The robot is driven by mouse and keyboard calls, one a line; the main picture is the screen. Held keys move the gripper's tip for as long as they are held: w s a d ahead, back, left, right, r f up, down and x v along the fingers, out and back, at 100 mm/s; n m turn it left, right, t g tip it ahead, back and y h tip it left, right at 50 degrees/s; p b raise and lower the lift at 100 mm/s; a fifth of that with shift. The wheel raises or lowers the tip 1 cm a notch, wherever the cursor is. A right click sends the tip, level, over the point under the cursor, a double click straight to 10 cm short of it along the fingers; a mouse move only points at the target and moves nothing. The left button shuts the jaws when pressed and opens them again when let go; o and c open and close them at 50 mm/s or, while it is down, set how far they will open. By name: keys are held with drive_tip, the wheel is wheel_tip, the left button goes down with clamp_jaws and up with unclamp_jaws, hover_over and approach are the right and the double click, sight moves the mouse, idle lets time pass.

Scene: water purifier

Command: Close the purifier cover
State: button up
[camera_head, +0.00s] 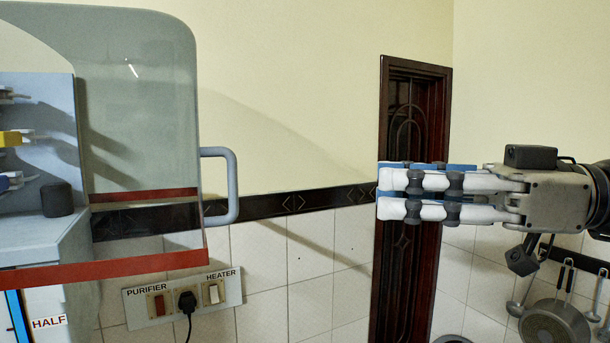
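The purifier (35,240) stands at the left, cut off by the picture's edge. Its see-through cover (145,90) with a red lower band stands swung out to the right of the body, so the inside shows uncovered. A grey-blue handle (232,185) sits on the cover's right edge. My gripper (379,192) comes in from the right and points left, level with the handle and apart from it by a clear gap. Its fingers lie close together, with nothing seen between them.
A switch panel (184,298) with a plugged-in black cable is on the tiled wall below the cover. A dark wooden door (410,270) is behind my gripper. Pans (555,322) hang at the lower right. The space between handle and gripper is free.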

sight(236, 183)
drive_tip(key=w+a+p, duration=0.2)
drive_tip(key=a, duration=1.4)
drive_tip(key=shift+w+a, duration=0.25)
drive_tip(key=shift+a, duration=0.05)
drive_tip(key=shift+c, duration=0.6)
clamp_jaws()
